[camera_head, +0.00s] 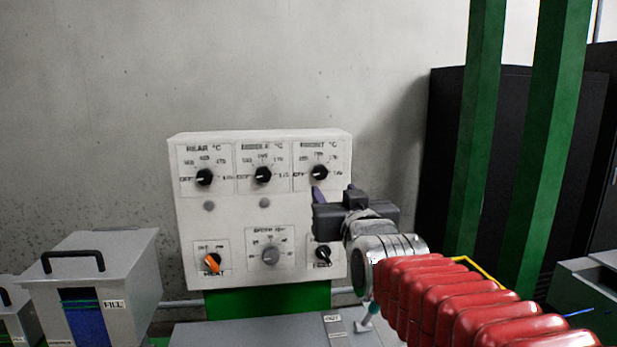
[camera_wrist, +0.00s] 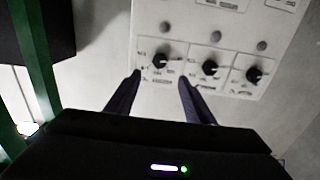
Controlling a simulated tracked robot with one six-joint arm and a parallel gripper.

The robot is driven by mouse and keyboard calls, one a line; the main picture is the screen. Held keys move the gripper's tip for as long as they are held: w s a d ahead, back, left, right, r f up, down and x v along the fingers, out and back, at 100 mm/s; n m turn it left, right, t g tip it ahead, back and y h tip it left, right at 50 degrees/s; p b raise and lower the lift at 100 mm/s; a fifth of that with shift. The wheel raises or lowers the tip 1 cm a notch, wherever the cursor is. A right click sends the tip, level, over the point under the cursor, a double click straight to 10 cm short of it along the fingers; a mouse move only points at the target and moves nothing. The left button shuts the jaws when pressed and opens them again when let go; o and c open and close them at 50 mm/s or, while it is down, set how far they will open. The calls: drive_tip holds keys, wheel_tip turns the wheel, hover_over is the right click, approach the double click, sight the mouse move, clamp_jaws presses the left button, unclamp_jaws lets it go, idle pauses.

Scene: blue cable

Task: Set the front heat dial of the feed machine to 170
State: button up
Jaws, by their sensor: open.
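The feed machine's pale control panel (camera_head: 223,222) stands against the wall. Its front heat dial (camera_head: 320,173) is the black knob at the top right; its light mark appears to point left, toward OFF. The scale around it is too small to read surely. The dial also shows in the wrist view (camera_wrist: 161,59), where the panel looks upside down. My gripper (camera_head: 319,197) is in front of the panel, just below the front dial in the head view. In the wrist view its open fingers (camera_wrist: 161,79) stand on either side of the dial's line, with nothing between them.
The middle dial (camera_head: 263,174) and rear dial (camera_head: 204,177) are left of the front dial. Below are an orange switch (camera_head: 212,263), a grey knob (camera_head: 271,255) and a black switch (camera_head: 323,254) close to my gripper. Green posts (camera_head: 480,110) stand at right.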

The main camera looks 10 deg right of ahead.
sight(321, 175)
drive_tip(key=shift+w, duration=0.1)
drive_tip(key=shift+w, duration=6.8)
drive_tip(key=shift+c, duration=0.3)
drive_tip(key=c, duration=1)
